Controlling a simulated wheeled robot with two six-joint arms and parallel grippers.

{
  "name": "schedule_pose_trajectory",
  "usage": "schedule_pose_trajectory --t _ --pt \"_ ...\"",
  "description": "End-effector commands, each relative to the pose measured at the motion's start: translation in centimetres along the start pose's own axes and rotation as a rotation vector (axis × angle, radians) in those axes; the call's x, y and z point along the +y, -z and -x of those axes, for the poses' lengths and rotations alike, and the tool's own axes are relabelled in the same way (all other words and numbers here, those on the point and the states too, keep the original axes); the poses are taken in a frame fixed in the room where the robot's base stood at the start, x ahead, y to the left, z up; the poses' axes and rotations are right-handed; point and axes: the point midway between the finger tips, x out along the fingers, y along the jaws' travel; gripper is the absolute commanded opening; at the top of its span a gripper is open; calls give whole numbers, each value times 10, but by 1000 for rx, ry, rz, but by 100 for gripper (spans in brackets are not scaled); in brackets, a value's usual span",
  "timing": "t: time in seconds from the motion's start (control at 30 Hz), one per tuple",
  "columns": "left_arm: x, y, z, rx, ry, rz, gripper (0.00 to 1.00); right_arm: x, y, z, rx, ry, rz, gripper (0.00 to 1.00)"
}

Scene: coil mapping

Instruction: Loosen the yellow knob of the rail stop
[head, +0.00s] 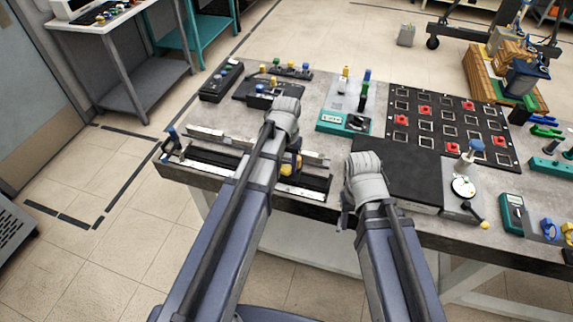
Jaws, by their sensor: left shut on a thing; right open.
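The rail stop's yellow knob (288,169) sits at the slotted rail fixture (205,165) on the table's front left, just right of my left forearm. My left gripper (292,158) points down over the fixture and is shut on the yellow knob. Its fingers are mostly hidden by my own arm and wrist. The body of the rail stop is largely hidden too. My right gripper (346,214) hangs by the table's front edge, right of the fixture. It is open and empty, with its fingers mostly hidden under the wrist.
Behind the fixture stand a black button box (221,82) and a teal block (343,122). A black grid board (450,125) with red pieces lies to the right. A dark flat panel (398,172) is beside my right wrist. A green meter (513,213) lies at the right front.

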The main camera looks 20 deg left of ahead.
Motion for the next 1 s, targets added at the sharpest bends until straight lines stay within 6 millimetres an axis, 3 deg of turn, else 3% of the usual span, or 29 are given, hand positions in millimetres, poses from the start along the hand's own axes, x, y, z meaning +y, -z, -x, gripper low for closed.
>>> schedule_pose_trajectory --t 0.4,0.87,0.9,1.0 --pt "0 0 0 0 0 158 0 0 0 0 0 0 0 50" --pt "0 0 0 0 0 173 0 0 0 0 0 0 0 50" --pt "0 0 0 0 0 173 46 0 0 0 0 0 0 50" --pt "0 0 0 0 0 172 57 0 0 0 0 0 0 50"
